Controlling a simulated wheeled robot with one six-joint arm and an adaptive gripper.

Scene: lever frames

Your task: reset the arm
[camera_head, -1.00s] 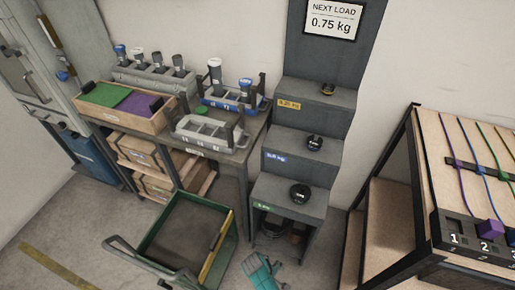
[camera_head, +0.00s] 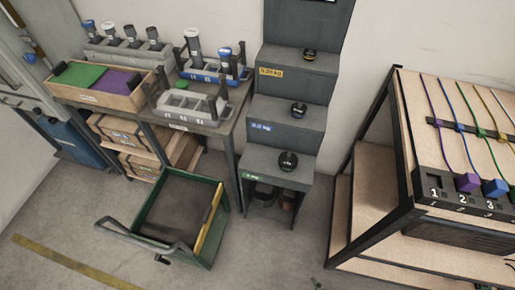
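My gripper does not show clearly in the head view. Only a small dark piece (camera_head: 316,284) is cut off at the bottom edge, and I cannot tell what it belongs to. The rest of my arm is out of the picture, so its pose and what it may hold are hidden.
A green cart (camera_head: 216,181) stands on the floor before a workbench (camera_head: 228,125) with racks and a wooden tray. Grey steps (camera_head: 290,171) bear black weights. At right is a wooden stand (camera_head: 398,164) with coloured cords and numbered slots. Floor between cart and stand looks clear.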

